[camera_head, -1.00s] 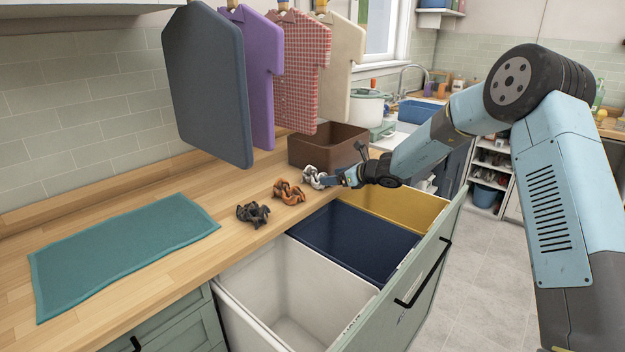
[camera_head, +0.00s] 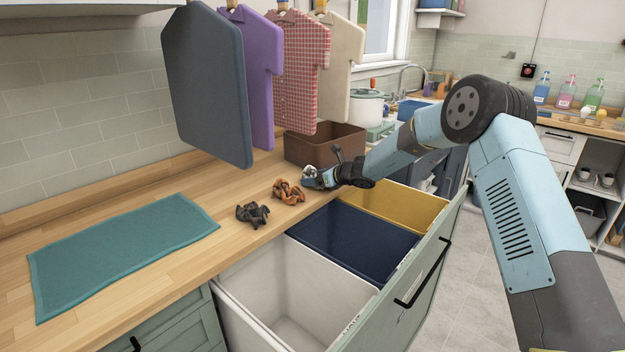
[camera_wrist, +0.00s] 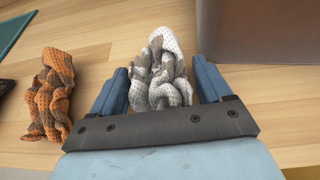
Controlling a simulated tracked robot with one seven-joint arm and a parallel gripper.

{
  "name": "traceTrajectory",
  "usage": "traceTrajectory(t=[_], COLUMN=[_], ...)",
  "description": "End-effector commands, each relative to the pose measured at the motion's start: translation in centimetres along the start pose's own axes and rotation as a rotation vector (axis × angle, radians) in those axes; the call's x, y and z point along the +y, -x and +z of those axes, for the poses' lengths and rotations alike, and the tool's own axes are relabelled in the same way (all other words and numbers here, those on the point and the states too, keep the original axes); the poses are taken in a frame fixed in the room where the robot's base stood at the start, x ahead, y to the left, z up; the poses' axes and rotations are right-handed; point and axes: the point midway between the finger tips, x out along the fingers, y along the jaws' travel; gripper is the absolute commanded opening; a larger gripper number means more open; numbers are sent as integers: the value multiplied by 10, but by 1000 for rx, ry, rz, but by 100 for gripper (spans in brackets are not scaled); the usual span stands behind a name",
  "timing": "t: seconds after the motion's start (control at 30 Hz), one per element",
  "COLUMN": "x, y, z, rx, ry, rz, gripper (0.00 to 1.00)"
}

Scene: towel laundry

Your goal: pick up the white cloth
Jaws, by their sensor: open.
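The white cloth (camera_wrist: 168,62) lies crumpled on the wooden counter, white with grey-brown patches. In the wrist view it sits between the two blue fingers of my gripper (camera_wrist: 161,90), which are open, one on each side of it. Its lower end is hidden behind the gripper's dark front plate. In the head view my gripper (camera_head: 313,180) is low at the counter and hides most of the white cloth (camera_head: 308,171). I cannot tell whether a finger touches the cloth.
An orange cloth (camera_head: 288,192) and a dark cloth (camera_head: 252,214) lie to the left. A brown box (camera_head: 325,149) stands just behind my gripper. An open drawer holds white (camera_head: 252,297), navy (camera_head: 365,226) and yellow (camera_head: 425,202) bins. A teal towel (camera_head: 120,250) lies at left. Shirts hang above.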

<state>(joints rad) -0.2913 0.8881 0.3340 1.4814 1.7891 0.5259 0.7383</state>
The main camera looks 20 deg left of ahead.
Motion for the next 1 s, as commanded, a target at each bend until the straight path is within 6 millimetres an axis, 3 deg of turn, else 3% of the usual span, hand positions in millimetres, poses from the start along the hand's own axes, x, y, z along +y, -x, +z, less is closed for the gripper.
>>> traceTrajectory(t=[0.1,0.5,0.8,1.0], x=[0,0,0,-1], y=[0,0,1,12], z=[0,-1,3,26], rx=[0,1,0,-3], ry=[0,-1,0,1], rz=[0,1,1,-1], gripper=[77,40,40,40])
